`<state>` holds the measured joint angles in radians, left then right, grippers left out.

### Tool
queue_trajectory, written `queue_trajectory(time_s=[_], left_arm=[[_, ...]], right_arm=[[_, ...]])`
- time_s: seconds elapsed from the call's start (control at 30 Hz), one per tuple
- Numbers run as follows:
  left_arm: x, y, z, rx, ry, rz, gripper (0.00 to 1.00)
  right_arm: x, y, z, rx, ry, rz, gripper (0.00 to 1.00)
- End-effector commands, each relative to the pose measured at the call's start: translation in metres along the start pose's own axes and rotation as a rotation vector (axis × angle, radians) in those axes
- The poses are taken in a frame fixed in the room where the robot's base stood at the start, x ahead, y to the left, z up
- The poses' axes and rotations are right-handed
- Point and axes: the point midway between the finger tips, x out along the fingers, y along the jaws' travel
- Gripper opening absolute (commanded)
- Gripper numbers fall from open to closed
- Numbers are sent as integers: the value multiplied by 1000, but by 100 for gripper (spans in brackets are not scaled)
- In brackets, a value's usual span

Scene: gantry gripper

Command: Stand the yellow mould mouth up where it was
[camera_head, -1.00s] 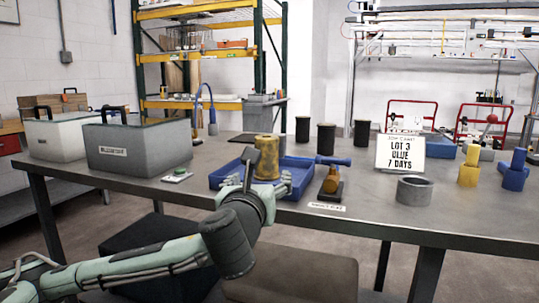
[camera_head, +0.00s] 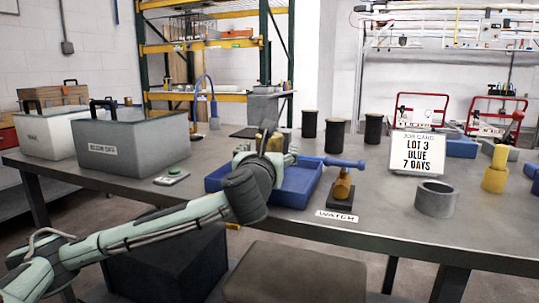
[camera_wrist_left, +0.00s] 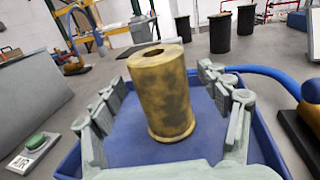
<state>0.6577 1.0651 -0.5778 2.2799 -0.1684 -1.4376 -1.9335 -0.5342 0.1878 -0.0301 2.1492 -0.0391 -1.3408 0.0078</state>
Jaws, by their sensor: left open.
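The yellow mould, a mottled yellow cylinder (camera_wrist_left: 163,98), stands upright in the blue tray (camera_wrist_left: 118,150) in the left wrist view. Its top face shows a small dark round hole; I cannot tell whether this is the mouth. In the head view the mould (camera_head: 268,136) is mostly hidden behind my left gripper (camera_head: 268,153). The left gripper also shows in the left wrist view (camera_wrist_left: 165,95), open, with one finger on each side of the mould and a visible gap to it. The blue tray lies on the table in the head view (camera_head: 305,186). My right gripper is not in view.
A clamp-like fixture with a blue handle (camera_head: 342,185) stands right of the tray. A grey ring (camera_head: 435,200) and a job card (camera_head: 416,152) are further right. Several black cylinders (camera_head: 335,136) stand behind. A grey bin (camera_head: 135,142) and green button (camera_head: 172,176) are left.

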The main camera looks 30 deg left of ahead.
Motion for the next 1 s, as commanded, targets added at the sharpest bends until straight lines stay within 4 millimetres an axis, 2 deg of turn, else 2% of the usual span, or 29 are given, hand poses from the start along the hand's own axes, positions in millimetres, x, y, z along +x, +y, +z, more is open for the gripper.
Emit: queue_trajectory(time_s=[0.1, 0.3, 0.8, 1.0], left_arm=[[7, 0, 0, -1, -1, -1, 76], [8, 0, 0, -1, -1, -1, 76], [7, 0, 0, 0, -1, -1, 17], [7, 0, 1, 0, -1, -1, 16]], right_arm=[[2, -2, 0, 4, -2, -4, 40], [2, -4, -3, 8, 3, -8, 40], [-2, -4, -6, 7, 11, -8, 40], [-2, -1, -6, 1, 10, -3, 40]])
